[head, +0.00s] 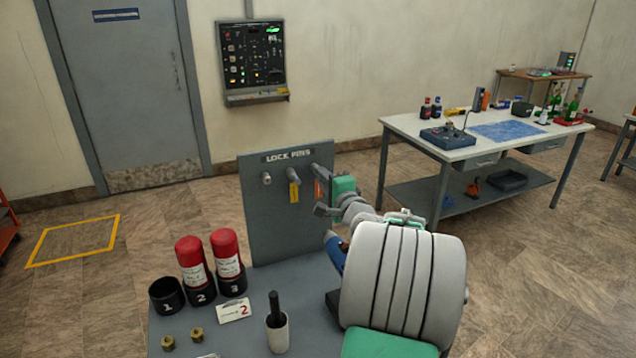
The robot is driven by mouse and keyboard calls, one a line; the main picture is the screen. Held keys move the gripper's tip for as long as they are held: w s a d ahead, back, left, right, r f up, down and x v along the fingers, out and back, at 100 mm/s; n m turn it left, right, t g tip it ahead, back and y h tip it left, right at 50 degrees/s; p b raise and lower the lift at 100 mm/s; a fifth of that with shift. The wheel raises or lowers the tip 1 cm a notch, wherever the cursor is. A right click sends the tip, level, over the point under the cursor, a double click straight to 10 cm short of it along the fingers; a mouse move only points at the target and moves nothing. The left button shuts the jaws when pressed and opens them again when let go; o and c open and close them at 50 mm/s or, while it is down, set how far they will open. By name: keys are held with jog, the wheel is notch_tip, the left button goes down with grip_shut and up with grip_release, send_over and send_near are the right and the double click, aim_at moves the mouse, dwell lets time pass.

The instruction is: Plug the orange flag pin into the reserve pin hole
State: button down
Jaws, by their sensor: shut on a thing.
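The grey LOCK PINS panel (258,215) stands upright at the back edge of the bench, with a row of pin positions under its label. The orange flag (318,188) hangs near the right end of the row, at the panel's face. My gripper (328,181) is right at it, shut on the orange flag pin. The pin's shaft is hidden, so I cannot tell whether its tip is in a hole. A yellow flag pin (293,188) hangs in the middle. A grey knob (266,178) is at the left. I cannot make out which hole is the reserve one.
On the bench (250,335) are two red-capped bottles (191,262) in numbered holders, an empty holder 1 (166,295), a card (234,310), brass fittings (168,343) and a white cup (278,335) with a dark handle. My arm covers the bench's right side.

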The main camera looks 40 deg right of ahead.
jog(key=b+v, duration=0.1)
jog(key=v, duration=0.5)
dwell(0.8)
jog(key=shift+r, duration=0.15)
